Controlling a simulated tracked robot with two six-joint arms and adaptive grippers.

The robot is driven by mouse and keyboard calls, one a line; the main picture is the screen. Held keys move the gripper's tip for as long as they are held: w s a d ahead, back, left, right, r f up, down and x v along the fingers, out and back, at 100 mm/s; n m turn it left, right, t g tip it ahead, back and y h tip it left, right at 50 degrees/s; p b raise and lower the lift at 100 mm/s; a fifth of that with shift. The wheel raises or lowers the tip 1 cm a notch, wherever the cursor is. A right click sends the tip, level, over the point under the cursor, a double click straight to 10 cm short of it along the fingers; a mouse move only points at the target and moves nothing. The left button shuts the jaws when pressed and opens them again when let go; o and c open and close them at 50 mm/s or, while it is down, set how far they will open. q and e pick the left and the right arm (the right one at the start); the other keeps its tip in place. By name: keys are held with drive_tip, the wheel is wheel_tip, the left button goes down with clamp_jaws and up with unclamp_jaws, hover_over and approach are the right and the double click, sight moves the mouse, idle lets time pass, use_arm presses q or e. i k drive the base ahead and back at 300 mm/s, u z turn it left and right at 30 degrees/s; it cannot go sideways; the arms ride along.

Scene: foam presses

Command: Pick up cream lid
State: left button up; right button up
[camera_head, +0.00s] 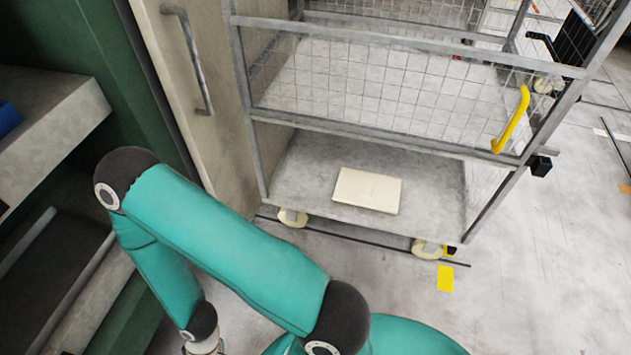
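The cream lid (367,190) is a flat, pale rectangular panel. It lies flat on the bottom deck of a grey wire cart (310,180), near the deck's front edge. Nothing of mine touches it. My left arm, in teal covers, crosses the lower left of the view, well to the left of and in front of the lid. Its end points down at the bottom edge, and the fingers of my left gripper are out of frame. My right gripper is not in view.
The cart has a mesh side above its open lower bay, a yellow handle (511,120) and cream wheels (427,248). A beige cabinet door with a grey handle (190,60) stands left of it. A green press with grey ledges (60,115) is at far left.

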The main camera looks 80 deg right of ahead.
sight(357, 187)
drive_tip(key=u, duration=0.05)
drive_tip(key=i, duration=0.2)
drive_tip(key=z, duration=2.85)
drive_tip(key=k, duration=0.5)
drive_tip(key=z, duration=0.3)
drive_tip(key=i, duration=1.5)
drive_tip(key=u, duration=0.35)
